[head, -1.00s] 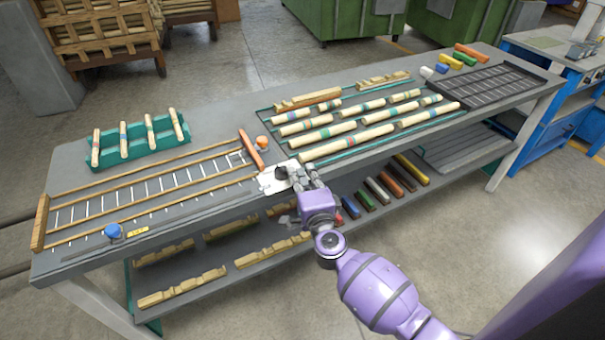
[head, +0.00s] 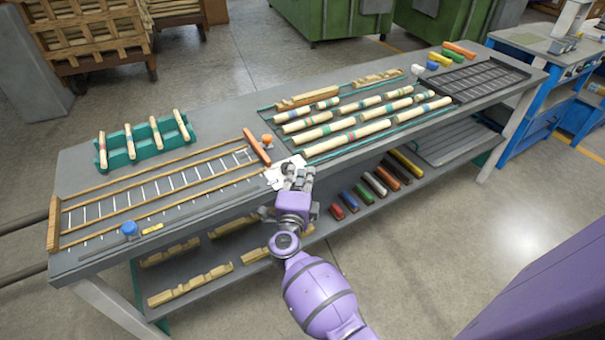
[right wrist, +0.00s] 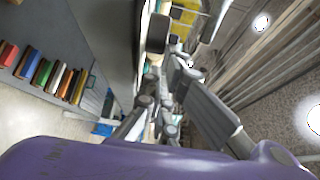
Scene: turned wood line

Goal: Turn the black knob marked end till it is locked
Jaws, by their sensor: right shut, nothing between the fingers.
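The white plate (head: 273,177) lies on the bench's near edge, at the right end of the wooden rail frame. My right gripper (head: 298,172) is over the plate's right part, shut with nothing between its fingers. The black knob cannot be made out in the head view now; the gripper covers much of the plate. In the right wrist view my gripper fingers (right wrist: 178,88) point up the picture. A dark rounded piece (right wrist: 158,33) shows near the tips; I cannot tell whether it is the knob. No end marking is readable. My left gripper is not in view.
An orange knob (head: 267,139) and a blue knob (head: 129,229) stand on the bench (head: 215,133). A green rack (head: 117,158) of turned pieces is at the back left. Banded spindles (head: 345,132) lie right of the plate. Coloured bars (head: 375,184) lie on the lower shelf.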

